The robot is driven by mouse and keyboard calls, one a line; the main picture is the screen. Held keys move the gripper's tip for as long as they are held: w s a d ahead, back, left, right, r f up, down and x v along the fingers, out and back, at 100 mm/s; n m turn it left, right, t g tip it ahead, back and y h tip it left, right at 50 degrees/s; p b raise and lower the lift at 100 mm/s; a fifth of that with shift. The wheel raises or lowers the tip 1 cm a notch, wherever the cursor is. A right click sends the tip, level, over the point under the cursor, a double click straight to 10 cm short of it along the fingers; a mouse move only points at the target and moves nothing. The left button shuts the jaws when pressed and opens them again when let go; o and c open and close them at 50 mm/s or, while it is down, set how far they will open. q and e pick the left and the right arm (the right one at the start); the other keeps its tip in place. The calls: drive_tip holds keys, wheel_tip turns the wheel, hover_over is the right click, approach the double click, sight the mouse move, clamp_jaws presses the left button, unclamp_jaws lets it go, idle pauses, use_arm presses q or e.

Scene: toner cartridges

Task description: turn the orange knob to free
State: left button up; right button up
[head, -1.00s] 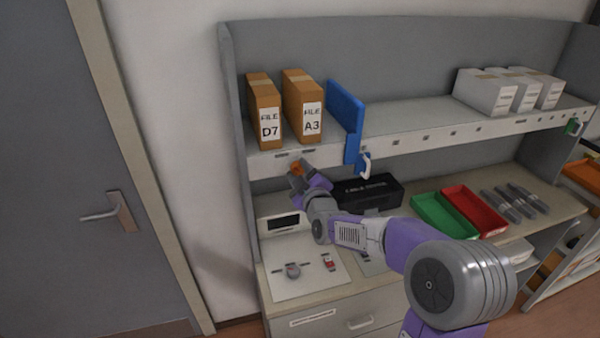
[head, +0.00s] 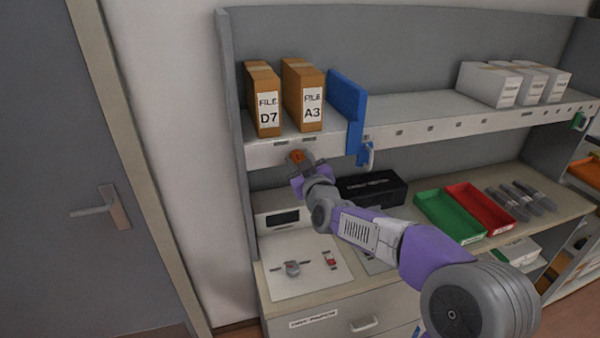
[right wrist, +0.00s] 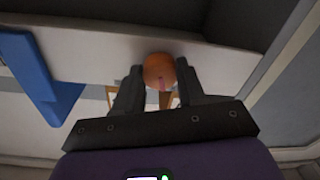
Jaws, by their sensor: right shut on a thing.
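The orange knob (head: 297,157) sits on the front edge of the upper shelf, below the file boxes. In the right wrist view the knob (right wrist: 159,71) is round, with a small pinkish mark on its lower part. My right gripper (head: 299,162) is at the knob, with one dark finger on each side of it, shut on it. The right wrist view shows the same gripper (right wrist: 158,85) around the knob. My left gripper is not in view.
File boxes D7 (head: 264,98) and A3 (head: 303,95) stand on the shelf above, beside a blue divider (head: 347,103). A blue clip with a white handle (head: 368,154) hangs right of the knob. Below are a white panel (head: 305,284), a black box (head: 371,188) and green (head: 447,217) and red (head: 481,207) trays.

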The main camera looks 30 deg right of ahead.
drive_tip(key=m+b, duration=0.2)
drive_tip(key=shift+f+m, duration=0.2)
drive_tip(key=shift+m, duration=0.2)
drive_tip(key=m+b, duration=0.3)
drive_tip(key=shift+m, duration=0.4)
drive_tip(key=m+b, duration=0.1)
drive_tip(key=m, duration=0.2)
drive_tip(key=shift+r+h+b, duration=0.1)
drive_tip(key=shift+h+b, duration=0.2)
drive_tip(key=shift+h, duration=0.1)
drive_tip(key=shift+m+b, duration=0.5)
drive_tip(key=shift+m, duration=1.2)
drive_tip(key=o, duration=1.1)
drive_tip(key=shift+c, duration=0.2)
